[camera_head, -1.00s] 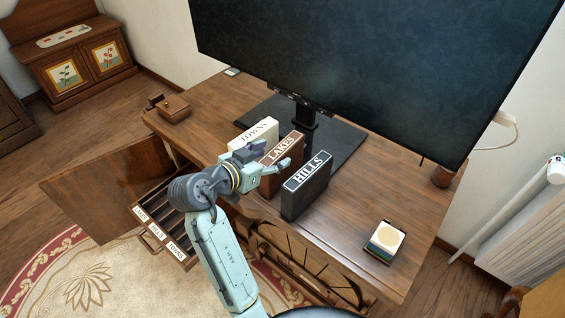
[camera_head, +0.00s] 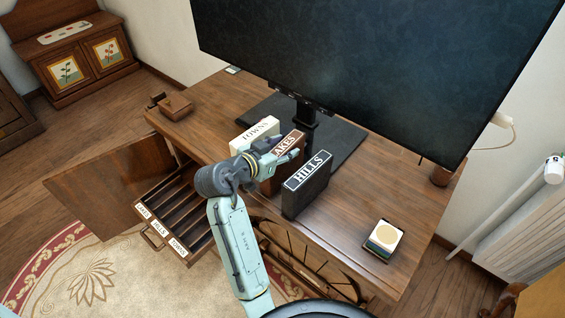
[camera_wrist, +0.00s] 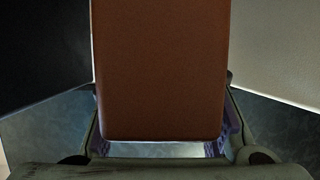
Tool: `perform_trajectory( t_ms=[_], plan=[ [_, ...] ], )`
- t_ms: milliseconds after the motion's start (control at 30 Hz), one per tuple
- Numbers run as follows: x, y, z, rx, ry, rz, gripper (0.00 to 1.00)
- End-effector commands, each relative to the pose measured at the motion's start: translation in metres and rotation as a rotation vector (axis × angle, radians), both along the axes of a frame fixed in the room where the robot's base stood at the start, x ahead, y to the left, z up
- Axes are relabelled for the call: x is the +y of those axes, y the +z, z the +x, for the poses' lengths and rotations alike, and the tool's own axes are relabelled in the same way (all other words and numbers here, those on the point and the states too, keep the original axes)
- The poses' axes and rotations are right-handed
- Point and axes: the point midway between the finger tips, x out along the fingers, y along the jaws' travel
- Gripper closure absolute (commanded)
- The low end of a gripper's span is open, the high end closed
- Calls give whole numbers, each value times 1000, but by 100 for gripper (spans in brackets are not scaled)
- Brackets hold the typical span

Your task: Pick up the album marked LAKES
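The album marked LAKES (camera_head: 291,141) stands upright on the desk between two other albums, its brown spine label partly hidden by my gripper. My gripper (camera_head: 284,153) is at this album, with its fingers on either side. In the wrist view the reddish-brown face of the LAKES album (camera_wrist: 162,70) fills the middle, and my gripper (camera_wrist: 165,145) has one finger close to each of its sides. Whether the fingers press on it cannot be told. The album does not look raised from the desk.
The cream TOWNS album (camera_head: 254,134) stands close on the left, the dark HILLS album (camera_head: 306,186) close on the right. A monitor (camera_head: 370,65) rises behind. An open drawer (camera_head: 178,212) with labelled slots is at front left.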

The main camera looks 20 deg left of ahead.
Motion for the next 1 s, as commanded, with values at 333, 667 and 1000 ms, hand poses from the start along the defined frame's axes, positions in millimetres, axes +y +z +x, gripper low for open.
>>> perform_trajectory(
  t_ms=[333,667,1000],
  plan=[
    [0,0,0,0,0,0,85],
    [0,0,0,0,0,0,100],
    [0,2,0,-4,0,1,100]
  ],
)
